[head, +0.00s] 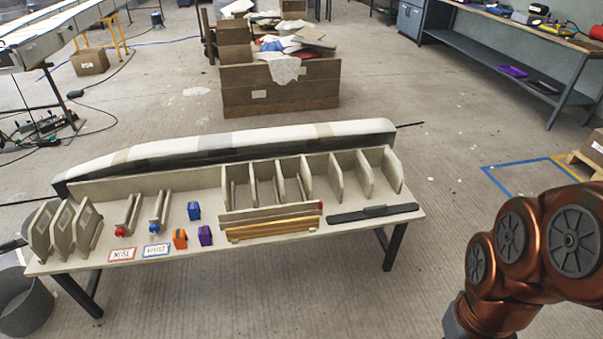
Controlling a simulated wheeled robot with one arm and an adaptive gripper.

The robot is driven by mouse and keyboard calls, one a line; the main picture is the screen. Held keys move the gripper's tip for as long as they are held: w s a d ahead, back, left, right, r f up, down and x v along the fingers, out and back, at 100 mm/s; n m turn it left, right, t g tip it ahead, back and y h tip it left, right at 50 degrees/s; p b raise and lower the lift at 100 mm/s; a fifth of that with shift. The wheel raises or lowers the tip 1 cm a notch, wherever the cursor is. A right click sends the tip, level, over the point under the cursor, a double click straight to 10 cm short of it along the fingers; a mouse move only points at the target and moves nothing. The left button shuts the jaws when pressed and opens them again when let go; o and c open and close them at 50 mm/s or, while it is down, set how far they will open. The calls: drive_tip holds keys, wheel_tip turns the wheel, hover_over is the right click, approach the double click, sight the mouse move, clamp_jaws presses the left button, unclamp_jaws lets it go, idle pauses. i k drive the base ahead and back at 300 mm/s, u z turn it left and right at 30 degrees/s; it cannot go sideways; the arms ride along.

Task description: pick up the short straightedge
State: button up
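The worktable (330,238) stands in the middle of the head view. A dark flat bar with a raised middle part (373,213) lies near its right front edge and looks like a straightedge. To its left lie a yellow-orange wooden bar (270,229) and, just behind it, a longer grey-brown bar with a red end (265,213). I cannot tell for sure which one is the short straightedge. My copper-coloured arm is at the lower right, apart from the table. My gripper is outside the picture.
Upright mould ribs (340,175) stand behind the bars. A grey bin (25,300) stands at the left.

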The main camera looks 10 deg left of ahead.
sight(379, 210)
drive_tip(key=z, duration=1.25)
drive_tip(key=i, duration=2)
drive_tip(key=u, duration=3.3)
